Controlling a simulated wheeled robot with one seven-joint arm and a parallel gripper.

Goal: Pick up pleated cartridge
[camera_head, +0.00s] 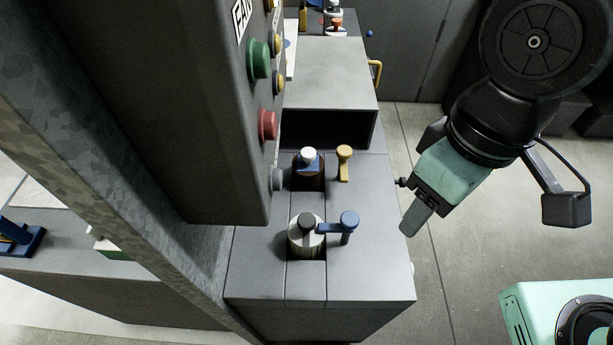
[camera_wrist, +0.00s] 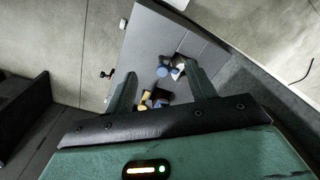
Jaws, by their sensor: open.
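The pleated cartridge looks to be the white ribbed cylinder with a dark cap (camera_head: 298,242). It stands upright in the near slot of the grey bench, beside a blue lever (camera_head: 349,222). In the wrist view, the blue lever (camera_wrist: 162,71) shows between my fingers, with the cartridge (camera_wrist: 177,72) small and partly hidden by it. My gripper (camera_head: 412,222) is open and empty, held to the right of the bench and apart from the cartridge.
A brown bottle with a white cap (camera_head: 308,158) stands in the far slot beside a yellow lever (camera_head: 344,160). A dark panel with coloured buttons (camera_head: 225,100) overhangs the bench's left side. A mint-green machine (camera_head: 530,310) is at lower right.

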